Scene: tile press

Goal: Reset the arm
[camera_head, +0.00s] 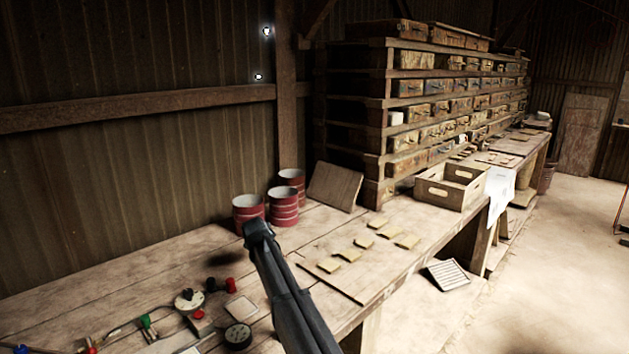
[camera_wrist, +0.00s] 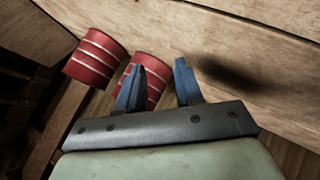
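My arm reaches up from the bottom middle of the head view, over the workbench (camera_head: 110,285). Its far end is in front of the red cans; the fingers cannot be made out there. In the wrist view my gripper (camera_wrist: 159,64) has its two blue fingers apart, with nothing held between them. One red can (camera_wrist: 154,66) shows behind the left finger and partly in the gap. Another red can (camera_wrist: 95,57) is further left. I cannot tell how far the fingers are from the cans.
Several red-and-white cans (camera_head: 284,207) stand near the wall. A board with small tiles (camera_head: 347,255) lies right of my arm. A press-button panel with a black knob (camera_head: 238,335) is at lower left. A wooden crate (camera_head: 451,188) and drawer rack (camera_head: 375,120) stand further back.

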